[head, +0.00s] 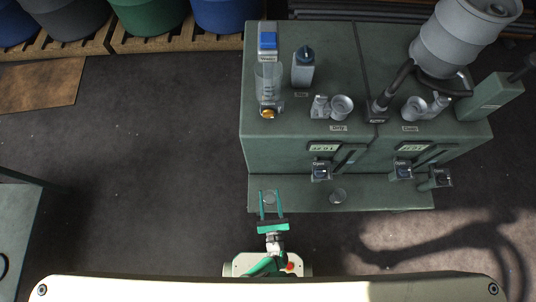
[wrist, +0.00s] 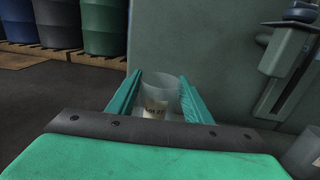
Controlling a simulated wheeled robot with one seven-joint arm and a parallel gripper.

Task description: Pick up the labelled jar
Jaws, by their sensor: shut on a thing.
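A translucent grey jar with a white label reading something like "Lot 27" (wrist: 158,96) stands upright between the two green fingers of my gripper (wrist: 159,82) in the wrist view. My gripper is shut on it, a finger at each side. In the head view the jar (head: 269,196) shows from above between the fingers of my gripper (head: 270,197), over the left end of the skid's low front ledge (head: 385,200). Whether its base touches the ledge is hidden. A second similar jar (head: 338,196) stands on the ledge to the right; part of it (wrist: 305,152) shows in the wrist view.
The green skid cabinet (head: 290,150) rises behind the ledge, with valve handles and small boxes (head: 320,171) on its front. Drums on pallets (head: 148,15) are at the back left.

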